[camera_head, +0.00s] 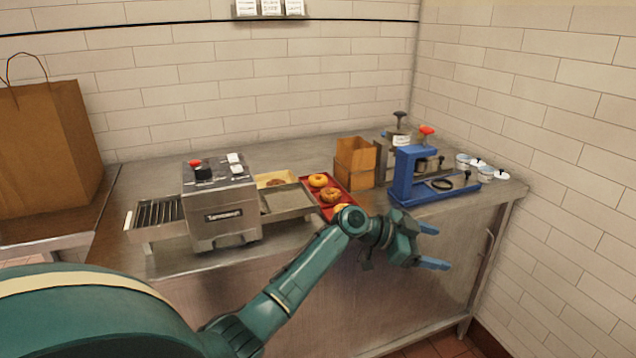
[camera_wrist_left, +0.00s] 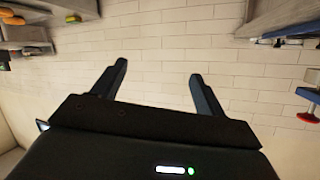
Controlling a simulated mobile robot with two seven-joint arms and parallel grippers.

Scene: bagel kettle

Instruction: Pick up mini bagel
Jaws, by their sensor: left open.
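Several mini bagels (camera_head: 331,195) lie on a red tray (camera_head: 349,199) on the steel counter, in the middle of the head view. My left arm partly covers the near end of the tray. My left gripper (camera_head: 432,247) is open and empty, in front of the counter's front edge, to the right of the tray and apart from it. In the left wrist view the two fingers (camera_wrist_left: 158,88) stand apart with only tiled wall between them. My right gripper is not in view.
A steel toaster (camera_head: 221,205) stands left of the tray. A brown paper bag (camera_head: 355,163) and a blue press-like device (camera_head: 405,177) stand to its right, with several small tubs (camera_head: 485,173) beyond. A large paper bag (camera_head: 50,150) is far left.

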